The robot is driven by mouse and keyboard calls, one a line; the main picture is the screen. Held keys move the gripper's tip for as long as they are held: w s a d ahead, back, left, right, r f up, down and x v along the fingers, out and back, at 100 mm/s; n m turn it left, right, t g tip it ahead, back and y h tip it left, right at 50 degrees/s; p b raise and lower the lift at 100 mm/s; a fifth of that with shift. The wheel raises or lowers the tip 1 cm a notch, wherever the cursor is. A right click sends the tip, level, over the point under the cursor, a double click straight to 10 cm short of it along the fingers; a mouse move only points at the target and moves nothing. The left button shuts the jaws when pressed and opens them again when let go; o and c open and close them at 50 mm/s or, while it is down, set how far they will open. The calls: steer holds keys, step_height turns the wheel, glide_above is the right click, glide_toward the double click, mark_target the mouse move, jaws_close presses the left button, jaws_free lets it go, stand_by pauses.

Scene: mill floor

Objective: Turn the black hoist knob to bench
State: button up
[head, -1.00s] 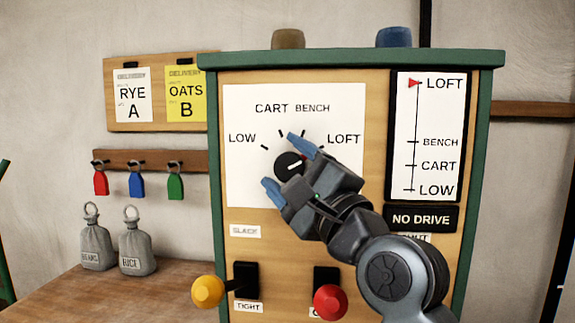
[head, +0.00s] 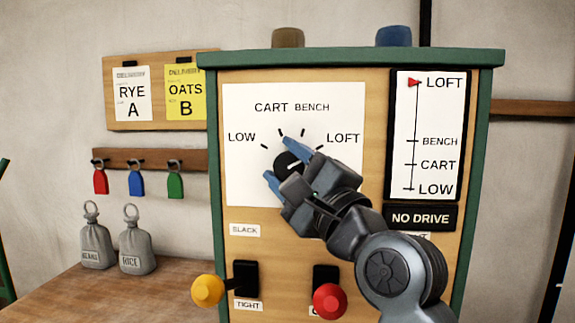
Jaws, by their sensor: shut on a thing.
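The black hoist knob (head: 286,161) sits on a white dial plate (head: 245,185) marked LOW, CART, BENCH and LOFT. A pale line on the knob seems to point right, roughly toward LOFT, but the fingers partly cover it. My gripper (head: 279,161) reaches in from the lower right, its blue fingertips on either side of the knob, shut on it. On the height scale (head: 430,110), the red pointer (head: 414,82) stands at LOFT.
A NO DRIVE panel (head: 420,217) sits below the scale. A yellow-knobbed lever (head: 208,290) by TIGHT and a red-knobbed lever (head: 330,301) stick out below the dial. Coloured tags and grey sacks (head: 137,245) are at the left.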

steer(key=shift+r, duration=0.1)
steer(key=n+g+p, duration=0.1)
steer(key=n+p, duration=0.1)
steer(key=p, duration=0.1)
steer(key=shift+r+p, duration=0.2)
steer(key=shift+p, duration=0.1)
steer(key=n+g+p, duration=0.2)
steer(key=p, duration=0.2)
steer(key=shift+h, duration=0.4)
steer(key=n+p, duration=0.1)
steer(key=p, duration=0.1)
steer(key=n+g+h+p, duration=0.1)
steer(key=p, duration=0.2)
steer(key=shift+f+g, duration=0.25)
steer(key=shift+g, duration=0.05)
steer(key=shift+f+h+p, duration=0.1)
steer(key=shift+h+p, duration=0.2)
steer(key=shift+p, duration=0.1)
steer(key=shift+f+n, duration=0.15)
steer(key=shift+n, duration=0.15)
steer(key=o, duration=0.9)
steer(key=shift+o, duration=0.2)
